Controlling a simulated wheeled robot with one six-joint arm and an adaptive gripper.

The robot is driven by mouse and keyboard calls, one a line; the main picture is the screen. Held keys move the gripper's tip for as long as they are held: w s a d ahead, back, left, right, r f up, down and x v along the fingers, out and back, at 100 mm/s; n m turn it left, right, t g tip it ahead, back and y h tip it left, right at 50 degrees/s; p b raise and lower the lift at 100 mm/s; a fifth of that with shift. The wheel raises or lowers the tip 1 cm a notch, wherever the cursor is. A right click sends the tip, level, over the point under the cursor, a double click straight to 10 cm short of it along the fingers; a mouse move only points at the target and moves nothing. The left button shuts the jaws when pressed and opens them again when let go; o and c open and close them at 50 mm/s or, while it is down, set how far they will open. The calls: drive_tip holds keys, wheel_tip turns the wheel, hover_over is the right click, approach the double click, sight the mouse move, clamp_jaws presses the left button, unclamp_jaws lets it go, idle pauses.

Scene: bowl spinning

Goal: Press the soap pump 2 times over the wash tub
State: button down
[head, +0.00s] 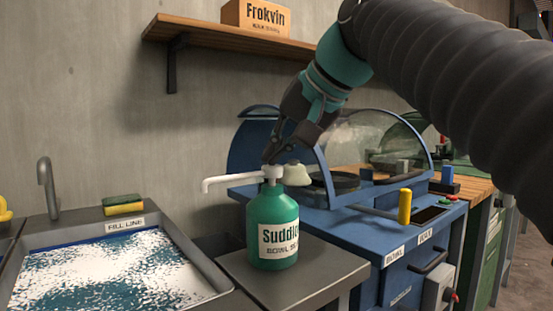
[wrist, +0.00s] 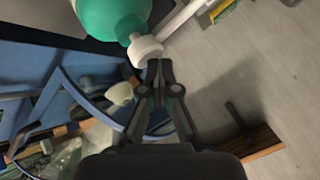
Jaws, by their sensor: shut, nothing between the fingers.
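The green soap bottle (head: 274,225) stands upright on a grey ledge in the head view. Its white pump head (head: 272,172) has a long spout (head: 232,181) pointing left toward the wash tub (head: 196,262). The tub holds foamy water up near a "FILL LINE" label. My gripper (head: 270,158) is shut and empty, its fingertips just above the pump head. In the wrist view the closed fingertips (wrist: 159,64) meet the edge of the white pump cap (wrist: 145,49). I cannot tell whether they touch it. The bottle (wrist: 110,15) shows behind it.
A blue machine (head: 350,215) with a clear dome stands close to the right of the bottle. A faucet (head: 47,185) and a yellow-green sponge (head: 123,205) sit at the tub's back edge. A wooden shelf (head: 235,38) with a box hangs above.

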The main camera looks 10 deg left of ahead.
drive_tip(key=shift+r+p, duration=1.2)
drive_tip(key=shift+p, duration=0.15)
drive_tip(key=shift+r, duration=0.15)
wheel_tip(320, 180, up, 3)
drive_tip(key=p, duration=0.3)
drive_tip(key=shift+r+p, duration=0.45)
drive_tip(key=shift+r, duration=0.45)
